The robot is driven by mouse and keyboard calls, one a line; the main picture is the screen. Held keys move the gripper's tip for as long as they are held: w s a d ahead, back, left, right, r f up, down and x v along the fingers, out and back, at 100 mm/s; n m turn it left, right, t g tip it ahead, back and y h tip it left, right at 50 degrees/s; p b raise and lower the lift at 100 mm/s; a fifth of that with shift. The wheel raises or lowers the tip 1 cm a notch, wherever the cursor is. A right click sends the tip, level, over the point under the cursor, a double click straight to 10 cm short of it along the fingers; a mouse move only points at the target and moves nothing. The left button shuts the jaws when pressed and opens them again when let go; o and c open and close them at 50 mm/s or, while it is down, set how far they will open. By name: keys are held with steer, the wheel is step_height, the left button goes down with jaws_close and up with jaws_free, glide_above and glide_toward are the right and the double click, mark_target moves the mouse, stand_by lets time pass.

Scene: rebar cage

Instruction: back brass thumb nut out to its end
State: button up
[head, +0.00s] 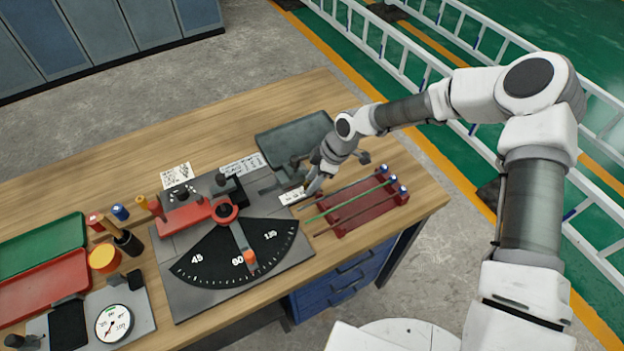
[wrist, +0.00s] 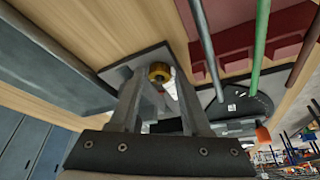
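The brass thumb nut (wrist: 160,71) shows in the wrist view as a ridged yellow ring with a dark centre, against a grey plate. My gripper (wrist: 161,78) has one finger on each side of it, the tips about level with the nut. I cannot tell whether the fingers touch it or stand just clear. The nut cannot be made out there, behind the gripper.
A red rack (head: 362,212) with several rods stands just right of my gripper. A grey tray (head: 290,138) lies behind it. The dark angle dial (head: 205,262) and red lever (head: 187,218) are left. Green (head: 40,248) and red trays (head: 35,292) lie far left.

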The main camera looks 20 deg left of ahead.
steer(key=shift+o, duration=0.9)
steer(key=v, duration=1.7)
steer(key=shift+r, duration=0.2)
steer(key=shift+b, duration=0.3)
steer(key=s+a+m+t+h+b, duration=0.15)
steer(key=a+m+h+b, duration=0.45)
steer(key=m, duration=0.9)
steer(key=shift+m+y, duration=0.3)
steer(key=shift+y, duration=0.6)
steer(key=f+b, duration=0.1)
steer(key=f, duration=0.9)
steer(key=s+a+f+b, duration=0.1)
steer(key=f, duration=0.5)
steer(key=shift+f+b, duration=0.1)
steer(key=shift+b, duration=0.25)
